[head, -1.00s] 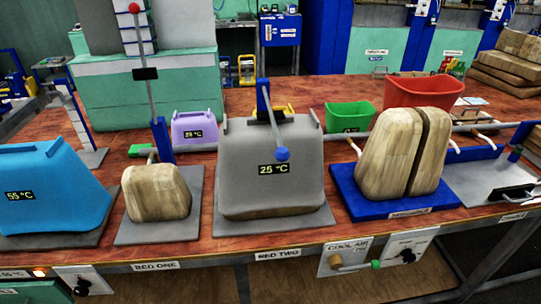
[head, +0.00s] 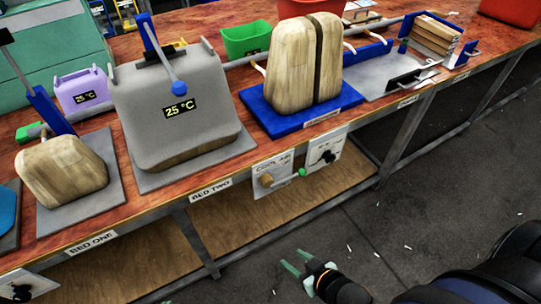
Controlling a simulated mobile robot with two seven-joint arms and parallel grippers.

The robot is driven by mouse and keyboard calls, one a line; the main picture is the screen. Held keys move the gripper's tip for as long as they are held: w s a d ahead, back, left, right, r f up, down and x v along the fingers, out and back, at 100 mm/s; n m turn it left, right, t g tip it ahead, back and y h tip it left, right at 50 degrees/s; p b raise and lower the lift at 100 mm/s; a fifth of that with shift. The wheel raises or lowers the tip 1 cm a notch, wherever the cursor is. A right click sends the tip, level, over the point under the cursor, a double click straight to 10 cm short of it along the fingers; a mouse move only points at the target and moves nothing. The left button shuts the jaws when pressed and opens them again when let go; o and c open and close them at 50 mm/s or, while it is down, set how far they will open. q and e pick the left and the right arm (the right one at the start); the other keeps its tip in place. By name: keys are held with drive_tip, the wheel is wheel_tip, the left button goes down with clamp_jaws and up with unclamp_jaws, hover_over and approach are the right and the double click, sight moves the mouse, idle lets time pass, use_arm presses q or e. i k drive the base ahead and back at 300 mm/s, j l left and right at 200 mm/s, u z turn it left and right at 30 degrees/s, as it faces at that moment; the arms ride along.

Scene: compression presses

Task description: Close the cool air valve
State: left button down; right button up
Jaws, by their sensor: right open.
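The cool air valve panel (head: 272,174) is a pale plate labelled COOL AIR on the table's front edge, below the blue-based wooden mould. It carries a tan knob (head: 265,180) and a small green piece (head: 302,172) to its right. The valve's exact setting is hard to tell. My right gripper (head: 296,264) is low in front of the table, over the dark floor, below the panel and well apart from it. Its two green fingers are spread and hold nothing. My left gripper is out of view.
A grey cover reading 25 °C (head: 175,105) stands on bed two. A split wooden mould (head: 308,65) sits on a blue base. A panel with a black knob (head: 327,156) adjoins the valve panel. Table legs and a lower shelf (head: 230,235) lie beneath.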

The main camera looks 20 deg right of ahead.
sight(302, 171)
drive_tip(key=l+u, duration=0.35)
drive_tip(key=k+l+u, duration=0.2)
drive_tip(key=l+u, duration=0.15)
drive_tip(key=l, duration=0.05)
